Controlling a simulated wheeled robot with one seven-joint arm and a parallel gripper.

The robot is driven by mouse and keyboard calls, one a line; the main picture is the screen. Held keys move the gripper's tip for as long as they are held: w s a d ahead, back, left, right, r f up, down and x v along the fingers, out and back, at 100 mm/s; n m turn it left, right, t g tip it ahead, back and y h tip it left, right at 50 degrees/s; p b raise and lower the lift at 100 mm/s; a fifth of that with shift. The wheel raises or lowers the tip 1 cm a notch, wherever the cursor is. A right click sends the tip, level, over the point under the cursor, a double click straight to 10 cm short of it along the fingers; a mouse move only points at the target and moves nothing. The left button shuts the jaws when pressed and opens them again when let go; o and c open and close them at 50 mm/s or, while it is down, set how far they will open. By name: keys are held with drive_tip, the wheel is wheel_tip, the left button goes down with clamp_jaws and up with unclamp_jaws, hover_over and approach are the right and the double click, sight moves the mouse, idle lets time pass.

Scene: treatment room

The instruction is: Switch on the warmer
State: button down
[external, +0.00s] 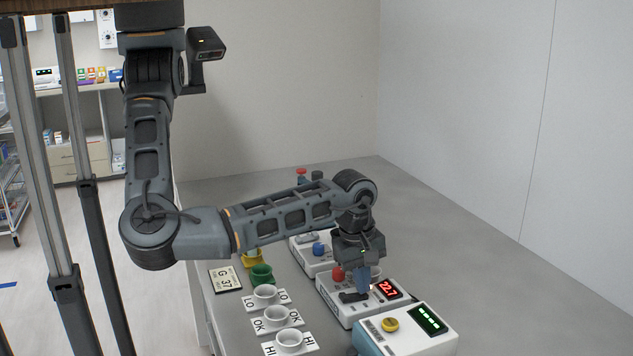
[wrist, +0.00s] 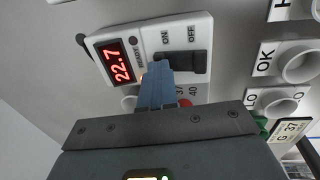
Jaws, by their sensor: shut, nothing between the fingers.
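The warmer (external: 342,312) is a white box with a red display reading 22.7, a black rocker switch and a red knob. It stands on the counter in the external view. In the wrist view the warmer (wrist: 109,40) shows ON and OFF labels beside the switch (wrist: 194,66) and a dark READY lamp (wrist: 132,41). My gripper (wrist: 160,68) is shut and empty, with its fingertips at the ON end of the switch. It also points down over the warmer in the external view (external: 362,289). Whether the tips touch the switch, and its tilt, I cannot tell.
A device with a green display (external: 428,319) and yellow knob stands close in front of the warmer. Another with a blue knob (external: 319,248) stands behind. White cups on LO, OK (external: 277,316) and HI cards and a G 37 card (external: 225,279) lie left. The counter's right side is clear.

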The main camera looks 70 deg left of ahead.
drive_tip(key=shift+s, duration=0.1)
drive_tip(key=shift+s+r, duration=0.3)
drive_tip(key=shift+s, duration=0.4)
drive_tip(key=shift+r+p, duration=0.1)
drive_tip(key=shift+p, duration=0.2)
wheel_tip(320, 180, up, 14)
drive_tip(key=w+p, duration=0.1)
drive_tip(key=w, duration=0.1)
drive_tip(key=shift+f, duration=0.2)
idle(0.3)
